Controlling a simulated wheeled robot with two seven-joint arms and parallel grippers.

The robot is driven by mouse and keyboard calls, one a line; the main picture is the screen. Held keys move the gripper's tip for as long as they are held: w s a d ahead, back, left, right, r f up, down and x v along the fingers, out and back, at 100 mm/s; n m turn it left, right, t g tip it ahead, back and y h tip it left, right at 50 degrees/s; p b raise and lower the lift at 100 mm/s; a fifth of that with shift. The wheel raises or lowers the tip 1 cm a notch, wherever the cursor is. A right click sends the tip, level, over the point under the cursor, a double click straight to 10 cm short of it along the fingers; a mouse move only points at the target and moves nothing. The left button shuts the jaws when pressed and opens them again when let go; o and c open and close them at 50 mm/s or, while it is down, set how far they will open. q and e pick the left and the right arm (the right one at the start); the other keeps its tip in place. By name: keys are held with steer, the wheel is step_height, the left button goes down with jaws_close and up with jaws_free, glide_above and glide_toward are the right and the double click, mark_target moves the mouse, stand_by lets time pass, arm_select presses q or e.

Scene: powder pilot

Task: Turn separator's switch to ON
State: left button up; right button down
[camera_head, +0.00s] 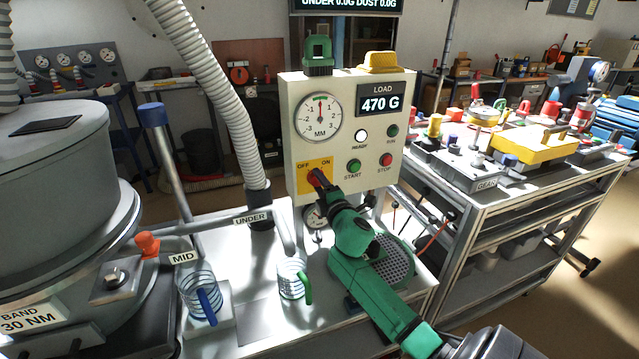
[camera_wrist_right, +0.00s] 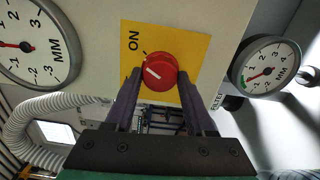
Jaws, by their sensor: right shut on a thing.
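The separator's control box (camera_head: 350,105) carries a yellow plate (camera_head: 309,176) marked OFF at left and ON at right. The red switch knob (camera_wrist_right: 161,72) sits on that plate in the right wrist view, and its white line slants toward the left of that picture. I cannot tell that the line meets the ON mark. My right gripper (camera_head: 318,182) reaches up to the plate from below right. Its two fingers are shut on the red knob, one on each side, and a finger covers the OFF word in the wrist view. My left gripper is not in view.
A dial (camera_head: 320,118) and START (camera_head: 354,166) and STOP (camera_head: 386,160) buttons sit close to the plate. A small gauge (camera_wrist_right: 268,68) hangs below the box. A grey hose (camera_head: 222,85) rises at left. A cluttered cart (camera_head: 480,185) stands to the right.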

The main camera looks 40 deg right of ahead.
steer(key=shift+m, duration=1)
steer(key=shift+c, duration=1.3)
jaws_free()
steer(key=shift+s, duration=0.1)
steer(key=v, duration=1.4)
steer(key=shift+s, duration=0.2)
steer(key=shift+a, duration=0.15)
